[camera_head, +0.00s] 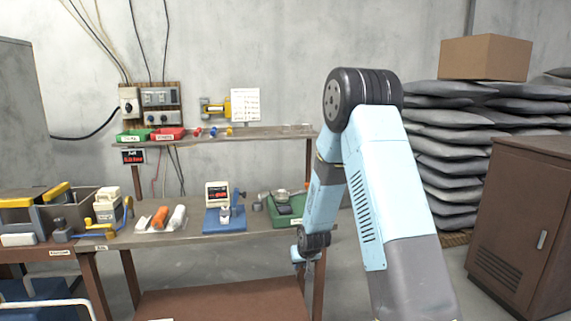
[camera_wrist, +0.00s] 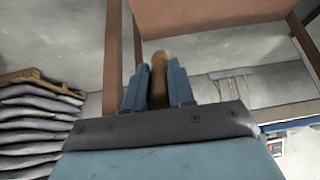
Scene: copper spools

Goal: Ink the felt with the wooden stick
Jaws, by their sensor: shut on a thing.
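My gripper (camera_wrist: 158,74) is shut on the wooden stick (camera_wrist: 159,80), a brown rounded rod between its two blue fingers in the wrist view. In the head view my arm reaches down at the right end of the workbench (camera_head: 180,238), and its hand is by the bench's right front corner. The stick cannot be made out there. A green tray (camera_head: 272,219) on the bench's right end holds a dark block (camera_head: 284,209) and a round metallic item (camera_head: 281,195). I cannot tell which thing is the felt; my arm partly covers the tray.
A blue-based device with a display (camera_head: 222,216) stands left of the tray. An orange item (camera_head: 160,217) and white items lie farther left. A shelf (camera_head: 225,139) runs behind, with green and red bins. A brown cabinet (camera_head: 520,215) and stacked grey sacks (camera_head: 450,150) are at right.

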